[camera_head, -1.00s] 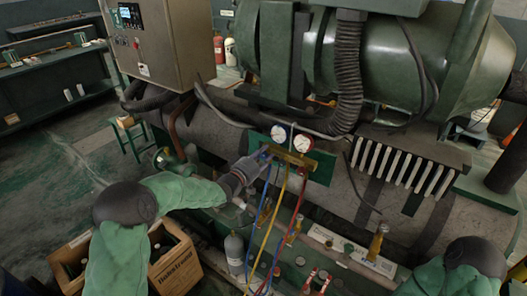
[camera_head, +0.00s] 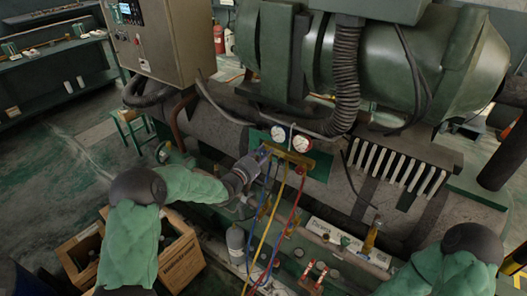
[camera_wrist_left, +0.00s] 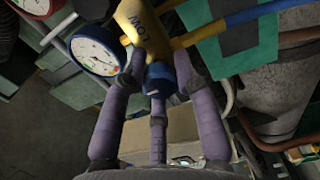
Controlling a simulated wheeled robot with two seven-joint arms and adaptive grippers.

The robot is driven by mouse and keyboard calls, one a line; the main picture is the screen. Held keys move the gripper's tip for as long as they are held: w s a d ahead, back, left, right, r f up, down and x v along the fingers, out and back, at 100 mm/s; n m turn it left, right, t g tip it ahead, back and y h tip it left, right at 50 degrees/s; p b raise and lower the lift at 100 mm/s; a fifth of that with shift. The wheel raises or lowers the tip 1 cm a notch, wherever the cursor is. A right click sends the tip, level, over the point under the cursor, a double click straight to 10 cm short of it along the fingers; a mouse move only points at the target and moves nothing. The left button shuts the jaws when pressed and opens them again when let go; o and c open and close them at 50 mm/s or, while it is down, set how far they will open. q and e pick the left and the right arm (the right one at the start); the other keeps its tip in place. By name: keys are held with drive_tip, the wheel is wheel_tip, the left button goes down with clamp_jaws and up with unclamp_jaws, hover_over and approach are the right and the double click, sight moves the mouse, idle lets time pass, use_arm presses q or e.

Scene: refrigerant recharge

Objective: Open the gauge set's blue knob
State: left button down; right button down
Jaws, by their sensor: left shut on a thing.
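The gauge set has a brass manifold body (camera_head: 293,158) with two round gauges, a blue-rimmed one (camera_head: 278,133) on the left and a red-rimmed one (camera_head: 302,143) on the right. It hangs on a green plate on the machine. In the left wrist view the brass body (camera_wrist_left: 143,20) reads "LOW", upside down, beside the blue-rimmed gauge (camera_wrist_left: 94,51). The blue knob (camera_wrist_left: 160,76) sits below the brass body, between the purple-grey fingers of my left gripper (camera_wrist_left: 160,85), which is shut on it. In the head view my left gripper (camera_head: 258,160) hides the knob. My right gripper is out of view.
Blue, yellow and red hoses (camera_head: 276,205) hang below the gauge set. A grey cylinder (camera_head: 235,243) stands beneath. Wooden crates (camera_head: 185,262) stand at lower left. A corrugated pipe (camera_head: 346,75) and a grey control box (camera_head: 160,45) are above.

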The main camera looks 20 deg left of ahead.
use_arm(q)
drive_tip(key=shift+s+d+f+n+p, duration=0.15)
drive_tip(key=shift+n+p, duration=0.3)
drive_tip(key=shift+n, duration=0.65)
drive_tip(key=c, duration=0.9)
unclamp_jaws()
drive_tip(key=shift+c, duration=0.2)
drive_tip(key=shift+s, duration=0.1)
drive_tip(key=v, duration=1.1)
drive_tip(key=shift+s+a, duration=0.2)
drive_tip(key=shift+s, duration=0.1)
